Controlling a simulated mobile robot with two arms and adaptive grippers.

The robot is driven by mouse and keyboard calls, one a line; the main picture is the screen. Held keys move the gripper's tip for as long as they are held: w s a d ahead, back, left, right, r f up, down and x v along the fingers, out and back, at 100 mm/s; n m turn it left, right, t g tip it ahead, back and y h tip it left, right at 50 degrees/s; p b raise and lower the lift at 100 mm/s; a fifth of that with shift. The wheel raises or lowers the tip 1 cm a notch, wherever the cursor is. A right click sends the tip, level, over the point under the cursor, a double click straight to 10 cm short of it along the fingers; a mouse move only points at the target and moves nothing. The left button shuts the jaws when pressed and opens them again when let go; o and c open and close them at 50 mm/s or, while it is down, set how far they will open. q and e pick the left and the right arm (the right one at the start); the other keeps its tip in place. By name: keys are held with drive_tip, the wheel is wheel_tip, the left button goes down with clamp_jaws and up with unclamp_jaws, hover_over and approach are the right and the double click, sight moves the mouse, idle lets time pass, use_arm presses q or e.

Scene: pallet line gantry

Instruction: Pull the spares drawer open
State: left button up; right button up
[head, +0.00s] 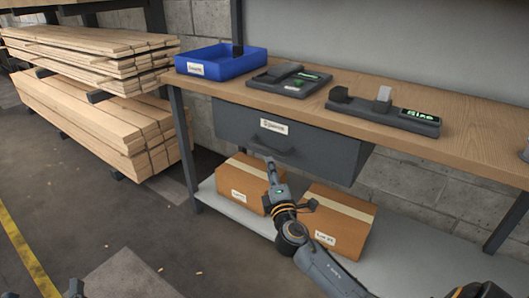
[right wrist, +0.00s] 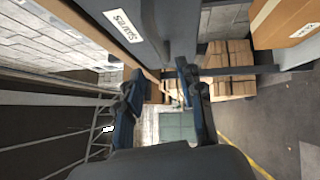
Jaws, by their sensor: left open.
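The spares drawer (head: 320,148) is a grey box under the wooden bench top, with a white label and a dark bar handle (head: 271,149) on its front. Its front looks roughly flush with the bench edge. My right gripper (head: 269,168) is just below and in front of the handle. In the right wrist view my right gripper (right wrist: 160,95) has its fingers apart with nothing between them, and the labelled drawer front (right wrist: 150,35) is close above. Whether a finger touches the handle I cannot tell. My left gripper (head: 75,290) shows only partly at the bottom left edge, open, away from the drawer.
On the bench top (head: 470,100) stand a blue bin (head: 215,68), a dark tray (head: 290,82) and a dark fixture (head: 390,115). Cardboard boxes (head: 335,222) sit on the lower shelf (head: 400,260). Stacked planks (head: 95,120) stand at left. The floor in front is mostly clear.

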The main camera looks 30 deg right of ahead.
sight(264, 148)
drive_tip(key=b+x, duration=0.1)
drive_tip(key=x, duration=0.8)
drive_tip(key=shift+w+f+b, duration=0.1)
drive_tip(key=shift+w+b, duration=0.1)
drive_tip(key=shift+b, duration=0.1)
use_arm(q)
drive_tip(key=s+r+t+h, duration=0.2)
drive_tip(key=s+r+t, duration=0.2)
drive_tip(key=r, duration=0.2)
use_arm(e)
drive_tip(key=shift+w+d, duration=0.15)
drive_tip(key=shift+w, duration=0.25)
use_arm(q)
drive_tip(key=shift+r, duration=0.1)
drive_tip(key=shift+w, duration=0.1)
use_arm(e)
clamp_jaws()
